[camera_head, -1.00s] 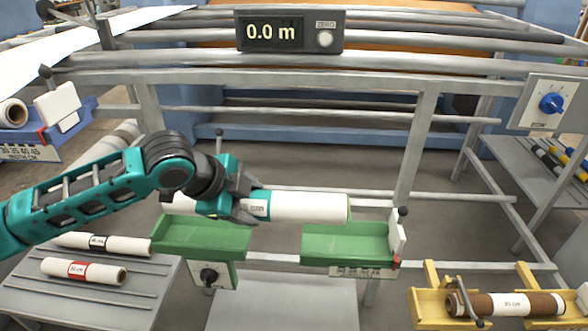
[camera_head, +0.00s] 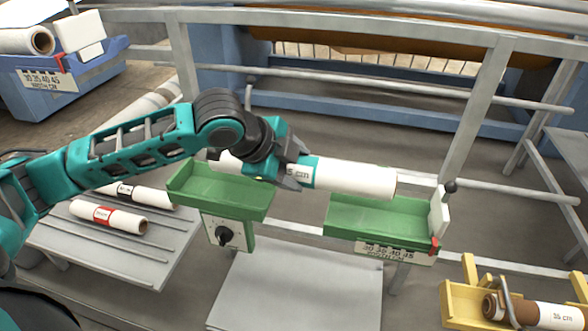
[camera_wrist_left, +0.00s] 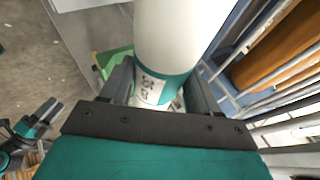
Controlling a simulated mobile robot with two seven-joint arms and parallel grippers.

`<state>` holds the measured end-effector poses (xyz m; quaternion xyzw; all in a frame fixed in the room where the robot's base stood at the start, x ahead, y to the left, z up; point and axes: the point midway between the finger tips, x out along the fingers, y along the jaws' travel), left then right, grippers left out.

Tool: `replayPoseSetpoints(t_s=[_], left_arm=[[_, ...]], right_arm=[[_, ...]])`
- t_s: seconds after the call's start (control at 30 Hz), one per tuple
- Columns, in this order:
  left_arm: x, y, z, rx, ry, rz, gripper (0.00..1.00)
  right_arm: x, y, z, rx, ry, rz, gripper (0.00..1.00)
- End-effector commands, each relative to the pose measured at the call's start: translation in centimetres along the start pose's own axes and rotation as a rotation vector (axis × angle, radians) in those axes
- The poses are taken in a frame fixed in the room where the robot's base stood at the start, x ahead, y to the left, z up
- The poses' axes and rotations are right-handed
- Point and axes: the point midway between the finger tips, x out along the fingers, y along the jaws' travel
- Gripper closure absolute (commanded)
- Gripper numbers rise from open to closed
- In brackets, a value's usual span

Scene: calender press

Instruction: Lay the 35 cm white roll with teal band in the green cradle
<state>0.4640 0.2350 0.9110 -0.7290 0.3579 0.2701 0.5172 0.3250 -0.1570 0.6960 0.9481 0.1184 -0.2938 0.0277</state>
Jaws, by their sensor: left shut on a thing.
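The white roll with teal band (camera_head: 355,179) is held level above the green cradle. My left gripper (camera_head: 298,172) is shut around its banded middle, and the band also shows between the fingers in the left wrist view (camera_wrist_left: 160,88). The green cradle has a left trough (camera_head: 222,190) and a right trough (camera_head: 380,222) with a gap between them. The roll spans the gap and overlaps both troughs in the picture; its exact height above them is hard to tell. The roll's left end is partly hidden by my gripper.
A white end stop (camera_head: 438,212) with a black knob stands at the right trough's outer end. A dial (camera_head: 223,235) hangs below the left trough. White rolls lie on the grey rack (camera_head: 75,238) at left. A yellow cradle (camera_head: 462,305) holds a brown-and-white roll at lower right.

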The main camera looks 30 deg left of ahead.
Motion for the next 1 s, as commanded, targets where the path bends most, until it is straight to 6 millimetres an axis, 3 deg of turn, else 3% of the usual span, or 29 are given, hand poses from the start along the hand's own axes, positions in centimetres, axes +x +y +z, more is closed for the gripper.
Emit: replayPoseSetpoints(t_s=[0.03,0.5,1.0], left_arm=[[1.0,0.7,0.4,0.001,0.003,-0.006,0.88],[3.9,2.7,1.6,0.0,0.001,-0.004,0.88],[4.2,3.0,1.7,0.0,0.002,-0.005,0.88]], right_arm=[[0.9,-0.3,0.7,0.0,0.005,-0.008,0.57],[1.2,-0.6,0.5,0.002,0.008,-0.019,0.57],[1.2,-0.7,0.5,0.003,0.008,-0.02,0.57]])
